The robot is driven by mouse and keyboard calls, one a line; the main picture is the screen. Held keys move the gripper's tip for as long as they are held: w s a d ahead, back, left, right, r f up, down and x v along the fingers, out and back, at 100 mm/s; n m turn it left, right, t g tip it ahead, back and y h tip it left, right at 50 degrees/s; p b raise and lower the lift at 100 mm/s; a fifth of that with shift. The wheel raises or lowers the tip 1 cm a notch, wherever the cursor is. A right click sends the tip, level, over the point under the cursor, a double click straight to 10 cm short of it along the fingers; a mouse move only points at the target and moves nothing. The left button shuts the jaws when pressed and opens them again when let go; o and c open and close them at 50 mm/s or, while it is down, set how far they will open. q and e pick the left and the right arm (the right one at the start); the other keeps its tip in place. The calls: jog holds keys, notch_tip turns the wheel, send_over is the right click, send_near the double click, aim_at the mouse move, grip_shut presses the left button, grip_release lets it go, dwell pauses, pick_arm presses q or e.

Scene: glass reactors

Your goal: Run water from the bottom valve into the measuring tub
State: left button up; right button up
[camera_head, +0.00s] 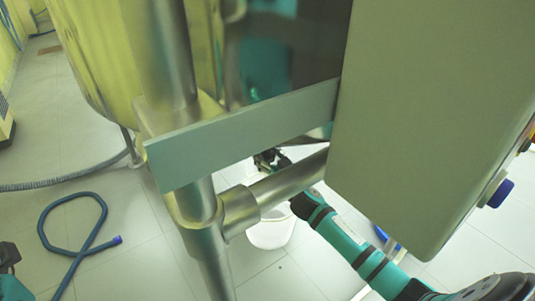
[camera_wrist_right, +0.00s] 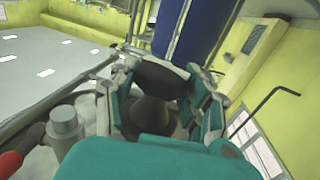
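The white tub (camera_head: 270,232) stands on the floor below the steel frame, partly hidden by a pipe and my right arm. My right gripper (camera_head: 266,158) reaches in behind the pipe above the tub, small and partly hidden. In the right wrist view, its fingers (camera_wrist_right: 165,75) are spread wide with a black part (camera_wrist_right: 162,78) between them; I cannot tell if they touch it. A dark cone shape lies below it. The bottom valve is not clearly made out, and no water is seen. A teal and dark piece of my left arm (camera_head: 8,258) shows at the lower left edge.
A grey box (camera_head: 425,110) and a flat grey bar (camera_head: 240,133) block much of the head view. Steel pipes (camera_head: 205,220) stand in front of the tub. A blue hose (camera_head: 85,245) lies on the tiled floor at left. A red part (camera_wrist_right: 10,163) shows in the wrist view.

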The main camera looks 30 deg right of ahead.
jog(key=o, duration=0.4)
jog(key=s, duration=1.2)
jog(key=shift+a, duration=0.1)
dwell(6.3)
